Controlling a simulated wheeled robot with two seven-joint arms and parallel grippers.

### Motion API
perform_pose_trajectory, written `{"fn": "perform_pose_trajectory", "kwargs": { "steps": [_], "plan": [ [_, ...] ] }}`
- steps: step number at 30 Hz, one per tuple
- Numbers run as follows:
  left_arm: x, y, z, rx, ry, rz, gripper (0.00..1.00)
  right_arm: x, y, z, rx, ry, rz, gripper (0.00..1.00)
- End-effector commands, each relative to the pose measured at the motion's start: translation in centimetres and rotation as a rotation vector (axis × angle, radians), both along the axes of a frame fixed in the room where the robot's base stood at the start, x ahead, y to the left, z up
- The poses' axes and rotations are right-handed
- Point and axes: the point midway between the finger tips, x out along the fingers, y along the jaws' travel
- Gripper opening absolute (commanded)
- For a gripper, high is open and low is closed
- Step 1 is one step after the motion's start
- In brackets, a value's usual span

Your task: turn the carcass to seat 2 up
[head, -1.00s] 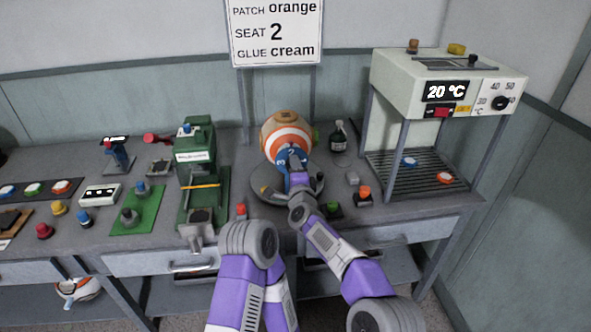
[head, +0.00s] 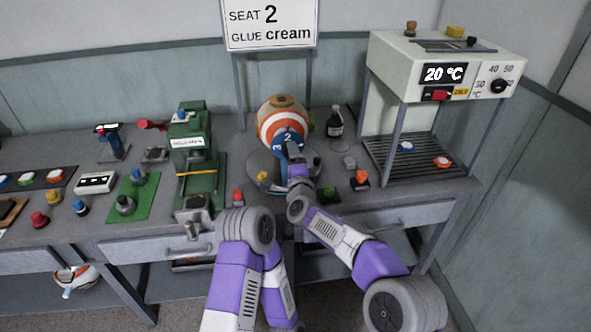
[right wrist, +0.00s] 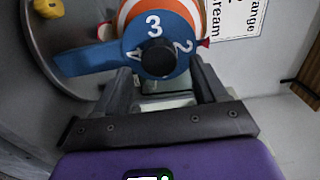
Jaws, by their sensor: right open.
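The carcass (head: 284,118) is a ball with orange, white and tan bands on a round grey stand (head: 262,165). A blue numbered disc (head: 290,139) is on its front, with 2 near the top and 3 to its left in the head view. In the right wrist view the blue disc (right wrist: 135,52) shows 4, 3 and 2 around a black knob (right wrist: 158,57), with a blue arm reaching left. My right gripper (head: 293,150) is at the disc; its open fingers (right wrist: 162,75) lie on either side of the disc's near edge. Contact is unclear.
A green press (head: 195,150) stands left of the stand. A dark bottle (head: 334,122) stands close on the right. A cream heater (head: 440,70) with a rack is farther right. The sign (head: 268,25) reads seat 2.

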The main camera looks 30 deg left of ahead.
Motion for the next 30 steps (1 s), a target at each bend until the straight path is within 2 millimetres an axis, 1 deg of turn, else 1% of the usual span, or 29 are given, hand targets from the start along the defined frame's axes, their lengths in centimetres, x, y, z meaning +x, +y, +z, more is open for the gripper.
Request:
{"fn": "perform_pose_trajectory", "kwargs": {
  "steps": [1,6,12,18,30],
  "plan": [
    [0.0,0.0,0.0,0.0,0.0,0.0,0.86,-0.4,-0.5,0.0,-0.001,0.001,-0.001,0.71],
    [0.0,0.0,-0.1,0.0,0.0,0.0,0.86,-1.9,-1.5,0.1,0.001,0.0,-0.001,0.71],
    [0.0,0.0,0.0,0.0,0.0,0.0,0.86,-3.0,-2.4,0.1,0.001,0.0,-0.002,0.71],
    [0.0,0.0,0.0,0.0,0.0,0.0,0.86,-3.5,-2.7,0.1,0.002,0.0,-0.002,0.71],
    [0.0,0.0,0.0,0.0,0.0,0.0,0.86,-3.5,-2.7,0.1,0.002,-0.001,-0.002,0.71]
  ]
}}
